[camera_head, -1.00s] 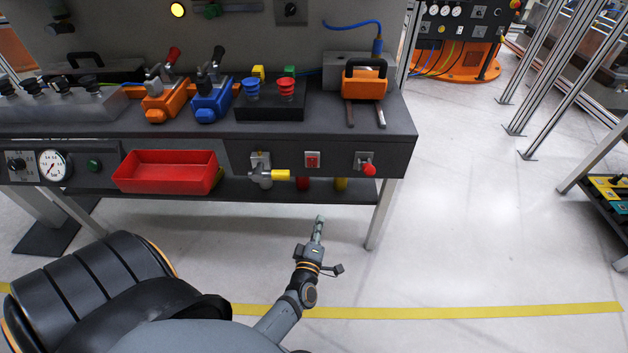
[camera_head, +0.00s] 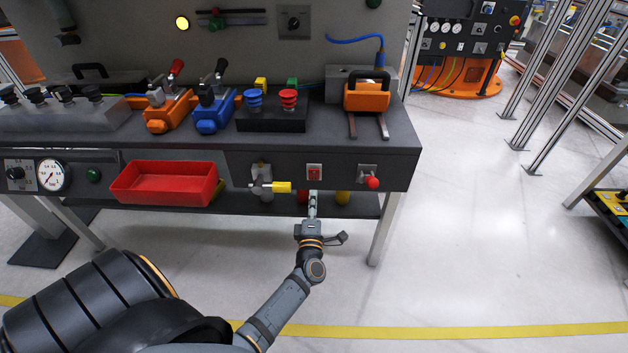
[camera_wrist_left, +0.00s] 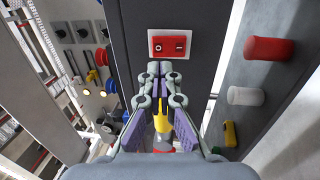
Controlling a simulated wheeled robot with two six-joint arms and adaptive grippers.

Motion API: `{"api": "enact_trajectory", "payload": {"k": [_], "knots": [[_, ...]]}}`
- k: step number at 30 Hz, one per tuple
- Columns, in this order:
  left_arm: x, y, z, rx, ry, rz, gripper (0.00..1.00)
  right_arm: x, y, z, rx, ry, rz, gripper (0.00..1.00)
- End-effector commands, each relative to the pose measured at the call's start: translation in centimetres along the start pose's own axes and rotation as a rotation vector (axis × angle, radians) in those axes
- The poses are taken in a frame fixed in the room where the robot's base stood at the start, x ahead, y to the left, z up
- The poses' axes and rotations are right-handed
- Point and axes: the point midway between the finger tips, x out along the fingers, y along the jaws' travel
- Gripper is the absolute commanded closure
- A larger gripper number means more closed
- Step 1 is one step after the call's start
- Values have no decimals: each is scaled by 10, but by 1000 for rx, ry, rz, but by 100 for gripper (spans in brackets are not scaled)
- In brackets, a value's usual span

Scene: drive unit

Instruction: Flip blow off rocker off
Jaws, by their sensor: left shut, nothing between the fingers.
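The red rocker switch (camera_head: 314,172) sits on a pale plate on the bench's dark front panel. The left wrist view shows the rocker (camera_wrist_left: 169,44) close up on its white plate, with two marked halves. My left gripper (camera_head: 313,197) is just below the rocker in the head view, pointing at the panel. In the wrist view its closed fingertips (camera_wrist_left: 160,69) lie just below the plate, with nothing between them. Whether they touch the panel I cannot tell. My right gripper is out of view.
A red bin (camera_head: 168,184) hangs farther left. A lower shelf (camera_head: 240,206) runs beneath the panel. Open floor lies right of the bench.

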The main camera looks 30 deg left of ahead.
Motion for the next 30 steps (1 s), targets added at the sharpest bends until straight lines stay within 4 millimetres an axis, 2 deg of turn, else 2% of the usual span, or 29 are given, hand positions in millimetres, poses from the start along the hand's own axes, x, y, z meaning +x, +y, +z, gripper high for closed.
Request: {"api": "enact_trajectory", "payload": {"k": [1, 6, 12, 26, 28, 30], "knots": [[12, 1, 0, 0, 0, 3, 100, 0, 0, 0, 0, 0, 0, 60], [44, 0, 0, 1, 1, 3, 100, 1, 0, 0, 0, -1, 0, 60], [66, 0, 0, 0, 0, 0, 100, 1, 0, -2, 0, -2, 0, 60], [70, 2, 0, 0, 0, -5, 100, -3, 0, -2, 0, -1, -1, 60], [72, 6, 0, 1, 0, -18, 100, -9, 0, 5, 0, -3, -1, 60], [76, 11, 0, -1, 1, -44, 100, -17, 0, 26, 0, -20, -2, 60]]}}
